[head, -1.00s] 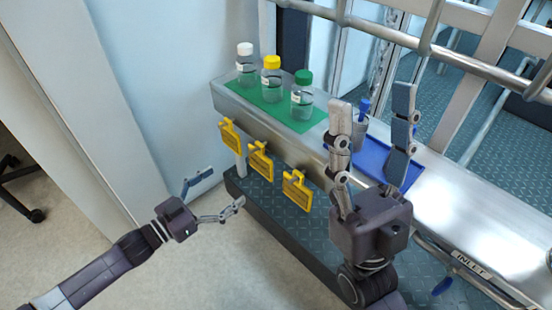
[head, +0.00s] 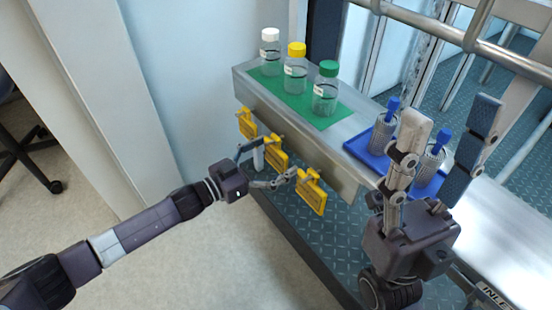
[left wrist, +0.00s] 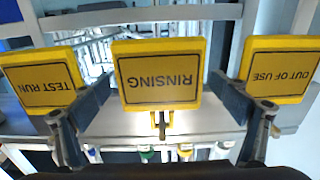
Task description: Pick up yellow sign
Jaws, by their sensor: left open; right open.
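Three yellow signs hang in a row along the front of a metal ledge: a far one (head: 247,124), a middle one (head: 277,157) and a near one (head: 312,194). In the left wrist view, upside down, they read TEST RUN (left wrist: 42,80), RINSING (left wrist: 158,76) and OUT OF USE (left wrist: 279,70). My left gripper (head: 280,157) is open at the middle sign. In the left wrist view its fingers (left wrist: 163,92) stand either side of RINSING, with gaps between. My right gripper (head: 450,118) is open and empty, pointing up in front of the ledge.
On the ledge's green mat (head: 298,102) stand bottles with white (head: 270,50), yellow (head: 295,68) and green (head: 326,88) caps. A blue tray (head: 362,151) with two blue-topped holders lies behind my right gripper. Metal rails (head: 430,28) run above.

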